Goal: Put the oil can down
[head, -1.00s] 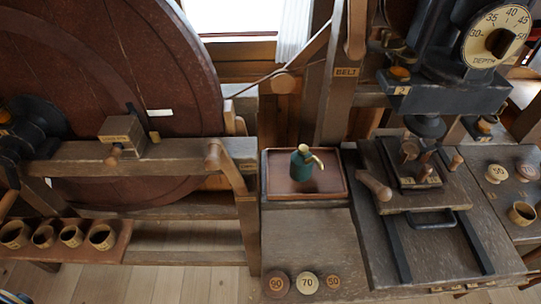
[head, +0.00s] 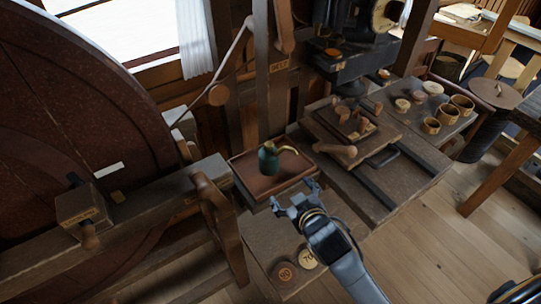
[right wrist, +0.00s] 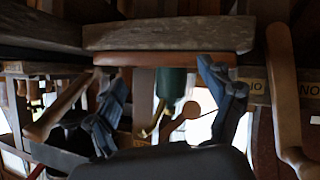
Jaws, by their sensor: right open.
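The oil can (head: 268,160), green with a brass top and spout, stands upright on the reddish-brown tray (head: 252,193). Its spout points right in the head view. My right gripper (head: 294,194) is open and empty just in front of the tray's near edge, apart from the can. In the right wrist view the picture is upside down: the green can (right wrist: 173,82) shows beyond and between the spread fingers (right wrist: 167,105), with the tray's rim (right wrist: 140,59) above it. My left gripper is not in view.
A wooden post and crank (head: 218,220) stand left of the tray, before a big dark wheel (head: 60,130). A press bench with a wooden handle (head: 335,149) is close on the right.

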